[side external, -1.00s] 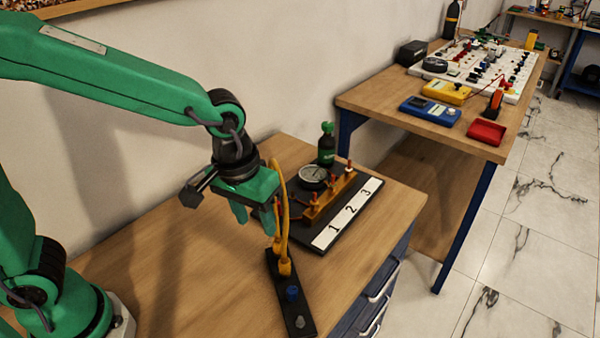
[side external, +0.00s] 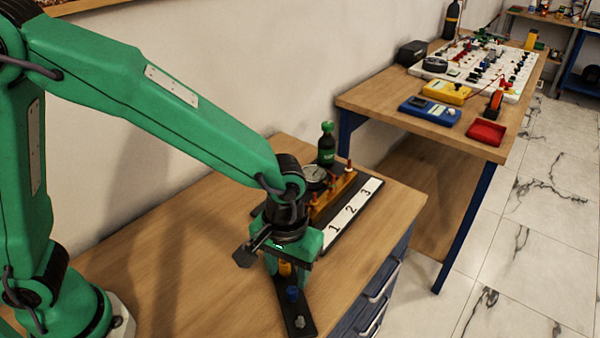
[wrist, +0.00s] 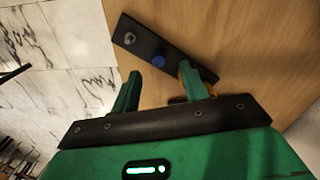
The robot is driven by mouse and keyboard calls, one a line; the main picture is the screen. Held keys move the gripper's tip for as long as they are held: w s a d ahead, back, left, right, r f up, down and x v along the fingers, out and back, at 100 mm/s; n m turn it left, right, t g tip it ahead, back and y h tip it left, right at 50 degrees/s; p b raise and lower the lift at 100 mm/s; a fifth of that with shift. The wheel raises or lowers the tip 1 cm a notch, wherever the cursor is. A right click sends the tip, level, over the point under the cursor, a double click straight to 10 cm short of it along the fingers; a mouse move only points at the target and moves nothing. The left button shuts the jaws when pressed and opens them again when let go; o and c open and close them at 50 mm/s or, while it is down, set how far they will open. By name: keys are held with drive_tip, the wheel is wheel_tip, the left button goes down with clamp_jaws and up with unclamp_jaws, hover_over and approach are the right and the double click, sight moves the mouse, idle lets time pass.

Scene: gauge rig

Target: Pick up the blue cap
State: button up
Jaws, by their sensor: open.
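The blue cap (side external: 292,293) stands on a black strip (side external: 306,325) on the wooden bench, between a grey fitting (side external: 299,322) and a yellow-orange fitting (side external: 285,268). In the wrist view the blue cap (wrist: 158,62) is ahead of the fingertips, between them sideways. My gripper (wrist: 157,80) is open and empty, its two green fingers apart. In the side view my gripper (side external: 287,272) is over the strip's far end, by the yellow-orange fitting. In the wrist view some yellow (wrist: 184,78) shows beside the right finger; the rest is hidden.
A black board (side external: 372,205) with a gauge (side external: 313,177), an orange manifold (side external: 333,195) and a label strip numbered 1, 2, 3 stands behind my gripper. A green bottle (side external: 326,145) is at the back. The bench left of the strip is clear.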

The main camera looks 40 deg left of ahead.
sight(291, 291)
drive_tip(key=shift+f, duration=0.35)
drive_tip(key=shift+f, duration=0.1)
drive_tip(key=shift+w+d+f, duration=0.1)
drive_tip(key=shift+f, duration=1.15)
drive_tip(key=shift+w+d+f, duration=0.1)
drive_tip(key=shift+f, duration=1.15)
clamp_jaws()
drive_tip(key=shift+r, duration=0.1)
